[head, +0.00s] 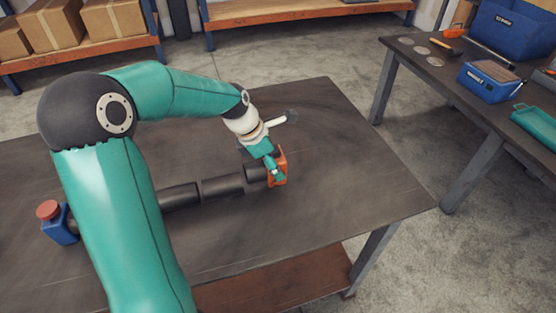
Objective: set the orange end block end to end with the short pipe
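The orange end block (282,167) stands on the dark table, with a dark pipe stub (256,173) pointing left from it. My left gripper (273,169) reaches down over the block, its teal fingers closed against it; the far finger is partly hidden. The short pipe (222,186) lies just left of the stub, roughly in line with it. A thin seam shows between them, and I cannot tell whether they touch. Another dark pipe (180,197) lies left of the short pipe. My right gripper is out of view.
A blue block (61,231) with a red cap (48,209) stands at the left, and my arm hides part of the pipe line beside it. The table (345,185) is clear to the right. A side bench (410,52) holds blue bins and tools.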

